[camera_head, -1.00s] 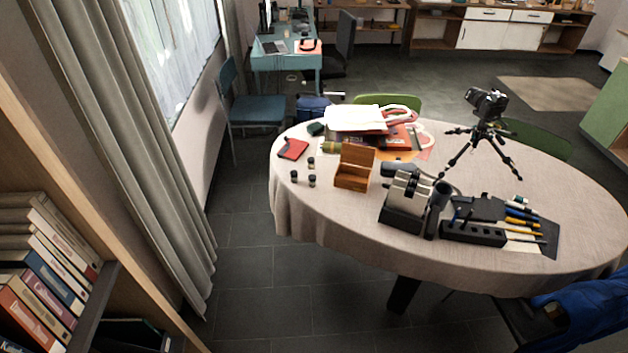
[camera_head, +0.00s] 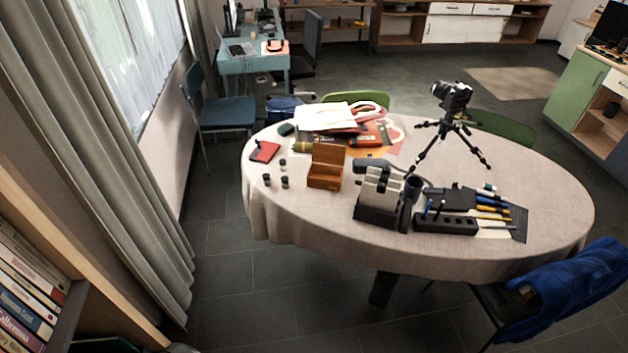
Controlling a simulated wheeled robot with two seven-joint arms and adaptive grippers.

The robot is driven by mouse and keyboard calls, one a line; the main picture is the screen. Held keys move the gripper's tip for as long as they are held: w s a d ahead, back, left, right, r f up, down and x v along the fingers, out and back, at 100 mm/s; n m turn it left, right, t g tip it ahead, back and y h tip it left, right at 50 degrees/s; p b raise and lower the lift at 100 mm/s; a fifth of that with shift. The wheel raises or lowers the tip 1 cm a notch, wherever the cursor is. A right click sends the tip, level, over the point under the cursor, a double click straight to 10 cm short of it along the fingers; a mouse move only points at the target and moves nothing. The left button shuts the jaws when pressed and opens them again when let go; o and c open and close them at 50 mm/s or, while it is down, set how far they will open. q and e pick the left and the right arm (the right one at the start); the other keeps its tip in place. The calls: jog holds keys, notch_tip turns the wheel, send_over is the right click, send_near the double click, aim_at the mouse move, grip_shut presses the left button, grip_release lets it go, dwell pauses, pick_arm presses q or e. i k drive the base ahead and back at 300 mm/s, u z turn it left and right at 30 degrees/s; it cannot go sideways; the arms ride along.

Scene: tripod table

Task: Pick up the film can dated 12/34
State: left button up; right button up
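Three small dark film cans stand on the left part of the round table (camera_head: 330,240). One film can (camera_head: 266,180) is at the left, one (camera_head: 285,182) is to its right, and one (camera_head: 283,164) is farther back. Each has a dark body and a paler part, but they are too small for any date to be read. I cannot tell which one is dated 12/34. Neither of my grippers shows in the head view.
An open wooden box (camera_head: 325,178) stands right of the cans and a red notebook (camera_head: 264,151) lies behind them. A tripod with camera (camera_head: 452,100) stands farther right. A chair with a blue jacket (camera_head: 570,290) is front right. Floor (camera_head: 235,300) before the table's left is clear.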

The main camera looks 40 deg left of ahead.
aim_at(285, 179)
jog(key=i, duration=0.3)
jog(key=u, duration=0.9)
